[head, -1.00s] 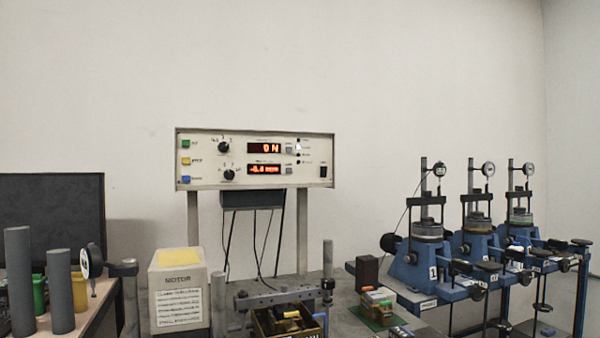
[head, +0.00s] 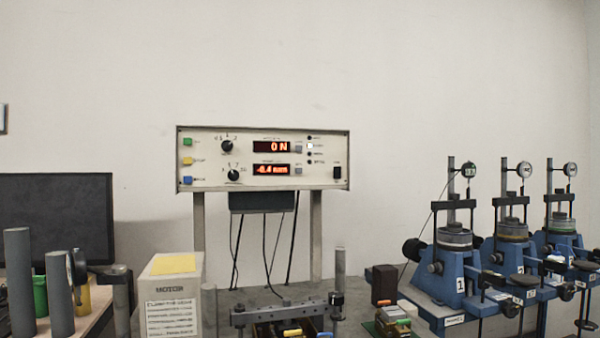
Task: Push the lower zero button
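The control panel (head: 215,160) is a cream box raised on two posts against the wall. Its upper red display (head: 271,147) reads 0 N. Its lower red display (head: 270,169) shows a small negative value, about -0.4. The lower zero button (head: 298,171) is a small grey square just right of the lower display. A similar upper button (head: 298,148) sits right of the upper display. The button labels are too small to read. Nothing covers the buttons. Neither of my grippers is in view.
A motor box (head: 172,305) stands below the panel at the left. Grey cylinders (head: 20,280) and a dark screen (head: 60,215) are farther left. Blue dial-gauge presses (head: 455,275) stand at the right. A dark metal fixture (head: 285,312) is at the bottom centre. The space before the panel is clear.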

